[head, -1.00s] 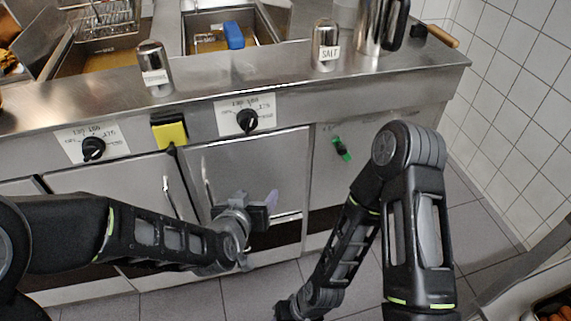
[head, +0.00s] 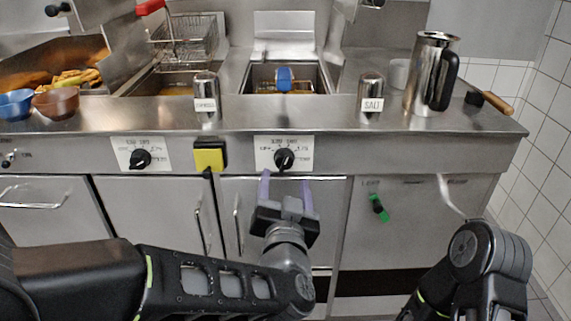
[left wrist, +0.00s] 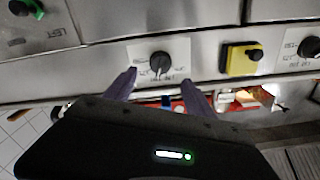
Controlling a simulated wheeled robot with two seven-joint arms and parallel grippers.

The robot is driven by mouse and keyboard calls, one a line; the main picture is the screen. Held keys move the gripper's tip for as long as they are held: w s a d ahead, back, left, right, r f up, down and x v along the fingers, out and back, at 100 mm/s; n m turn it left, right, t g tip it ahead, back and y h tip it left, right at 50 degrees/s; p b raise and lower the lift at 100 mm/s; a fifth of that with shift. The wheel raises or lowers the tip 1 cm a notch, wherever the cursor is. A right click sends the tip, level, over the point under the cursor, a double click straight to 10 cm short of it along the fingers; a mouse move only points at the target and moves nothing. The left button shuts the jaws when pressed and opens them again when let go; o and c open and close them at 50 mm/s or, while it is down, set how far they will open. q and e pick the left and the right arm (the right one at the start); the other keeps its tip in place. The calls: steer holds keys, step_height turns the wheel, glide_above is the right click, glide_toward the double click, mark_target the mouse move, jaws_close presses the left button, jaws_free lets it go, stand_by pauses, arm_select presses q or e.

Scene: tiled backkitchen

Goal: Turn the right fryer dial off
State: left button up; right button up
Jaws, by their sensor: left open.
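The right fryer dial (head: 284,159) is a black knob on a white label plate on the steel front panel. In the left wrist view the same dial (left wrist: 160,63) sits just beyond and between the finger tips. My left gripper (head: 287,186) is open and empty, its two purple fingers pointing up just below the dial, apart from it. In the left wrist view the left gripper (left wrist: 159,80) has its fingers spread to either side below the knob. My right arm shows at the lower right in the head view; its gripper is out of frame.
The left fryer dial (head: 140,159) and a yellow switch box (head: 209,155) are on the same panel. Shakers (head: 370,93) and a steel jug (head: 431,72) stand on the counter. Cabinet handles stick out below.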

mark_target(285, 165)
arm_select(q)
steer(key=w+b, duration=0.1)
steer(key=w, duration=0.6)
steer(key=shift+w, duration=0.35)
steer(key=c, duration=1.3)
